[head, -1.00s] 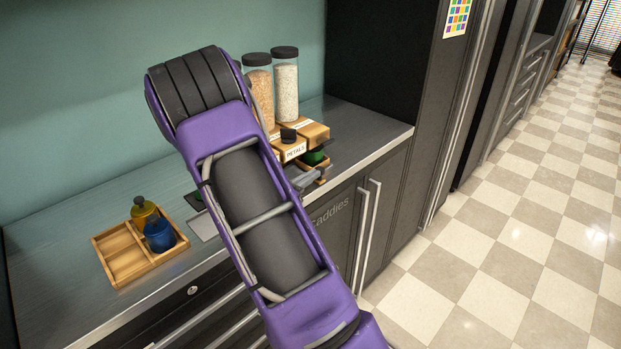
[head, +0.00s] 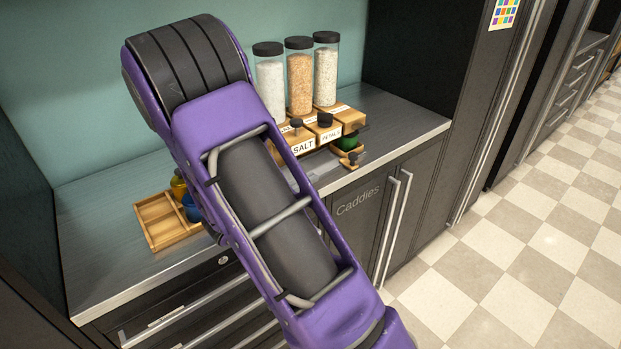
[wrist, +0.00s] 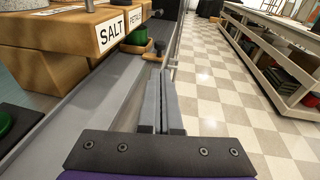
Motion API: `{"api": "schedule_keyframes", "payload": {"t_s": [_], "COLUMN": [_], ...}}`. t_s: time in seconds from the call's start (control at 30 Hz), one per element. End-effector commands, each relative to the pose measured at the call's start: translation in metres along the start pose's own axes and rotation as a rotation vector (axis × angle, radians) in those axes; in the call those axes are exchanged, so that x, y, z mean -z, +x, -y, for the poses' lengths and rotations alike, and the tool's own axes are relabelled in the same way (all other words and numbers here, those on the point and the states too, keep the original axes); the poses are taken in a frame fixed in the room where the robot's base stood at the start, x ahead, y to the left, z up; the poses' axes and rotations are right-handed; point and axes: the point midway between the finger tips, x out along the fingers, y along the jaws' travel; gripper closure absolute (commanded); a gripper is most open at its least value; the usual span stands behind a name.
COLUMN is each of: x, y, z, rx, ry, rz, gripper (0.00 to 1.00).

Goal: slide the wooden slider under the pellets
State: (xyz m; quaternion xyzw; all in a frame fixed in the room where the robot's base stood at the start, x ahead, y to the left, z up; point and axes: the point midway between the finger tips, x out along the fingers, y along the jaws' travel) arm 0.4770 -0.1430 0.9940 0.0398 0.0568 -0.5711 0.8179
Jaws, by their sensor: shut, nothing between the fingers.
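A small wooden slider (head: 350,161) with a dark knob is at the counter's front edge, at the right end of a wooden dispenser stand (head: 340,118). It also shows in the wrist view (wrist: 153,55), just beyond my fingertips. A green bowl (head: 347,143) in a small wooden holder is right by it. Three jars (head: 326,72) stand on the dispenser, the right one with pale contents. I cannot tell which holds the pellets. My gripper (wrist: 163,82) is shut and empty, low in front of the dispenser, apart from the slider as far as I can see. My arm mostly hides it in the head view.
Front labels on the dispenser read SALT (wrist: 119,25) and PETALS. A wooden caddy (head: 157,222) with bottles, partly hidden by my arm, sits left on the counter. The cabinet (head: 365,215) is below. The floor to the right is clear.

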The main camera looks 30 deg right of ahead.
Motion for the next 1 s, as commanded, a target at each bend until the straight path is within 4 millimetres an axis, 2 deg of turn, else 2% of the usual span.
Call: {"api": "schedule_keyframes", "payload": {"t_s": [0.27,0.8,1.0], "x": [0.0,-0.001,-0.002], "y": [-0.004,-0.035,-0.041], "z": [-0.001,-0.001,0.0], "rx": [-0.002,-0.002,-0.001], "ry": [0.0,0.0,0.0], "rz": [0.0,0.0,0.001], "gripper": [1.0,1.0,1.0]}}
